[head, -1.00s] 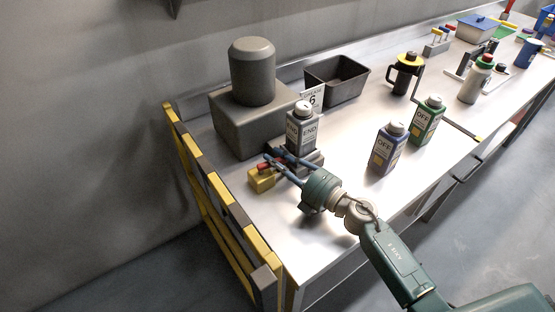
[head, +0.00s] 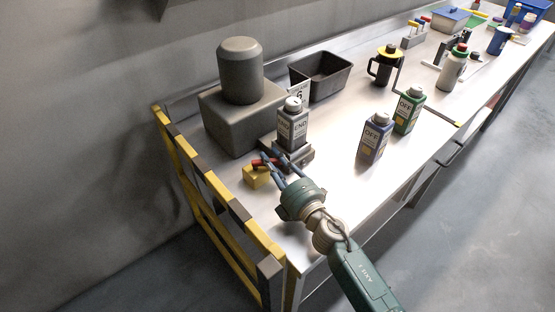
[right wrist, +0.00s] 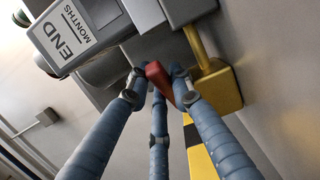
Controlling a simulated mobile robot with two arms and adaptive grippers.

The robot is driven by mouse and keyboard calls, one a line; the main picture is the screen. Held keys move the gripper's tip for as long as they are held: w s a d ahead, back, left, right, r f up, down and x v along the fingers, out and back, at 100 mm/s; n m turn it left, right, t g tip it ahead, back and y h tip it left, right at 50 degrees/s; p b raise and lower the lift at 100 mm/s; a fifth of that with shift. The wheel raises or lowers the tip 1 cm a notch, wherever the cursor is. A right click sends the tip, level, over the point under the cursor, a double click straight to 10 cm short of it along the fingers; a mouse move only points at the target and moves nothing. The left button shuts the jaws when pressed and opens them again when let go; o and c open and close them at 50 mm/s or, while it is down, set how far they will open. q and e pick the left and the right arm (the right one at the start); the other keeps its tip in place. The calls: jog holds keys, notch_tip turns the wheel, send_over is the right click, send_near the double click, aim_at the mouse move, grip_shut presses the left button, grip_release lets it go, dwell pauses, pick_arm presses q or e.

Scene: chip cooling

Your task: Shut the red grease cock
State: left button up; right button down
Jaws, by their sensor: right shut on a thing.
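The red grease cock handle (head: 257,162) sits above a yellow block (head: 256,178) at the left end of the bench. In the right wrist view the red handle (right wrist: 158,74) lies between the blue fingers of my right gripper (right wrist: 156,76), which is shut on it. The yellow block (right wrist: 214,92) shows beside it there, with a yellow stem. In the head view my right gripper (head: 271,161) reaches in from the front, and its fingers partly hide the handle. My left gripper is not in view.
A grey bottle marked END (head: 292,130) stands close behind my right gripper. A blue OFF bottle (head: 374,140) and a green OFF bottle (head: 409,110) stand to the right. A grey box with a cylinder (head: 232,115) is behind. A yellow-black rail (head: 213,182) edges the bench's left.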

jog(key=c, duration=1.9)
grip_release()
jog(key=o, duration=0.4)
jog(key=shift+f, duration=0.1)
jog(key=shift+d, duration=0.1)
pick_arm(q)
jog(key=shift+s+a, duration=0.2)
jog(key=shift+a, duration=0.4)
pick_arm(e)
jog(key=v, duration=1.2)
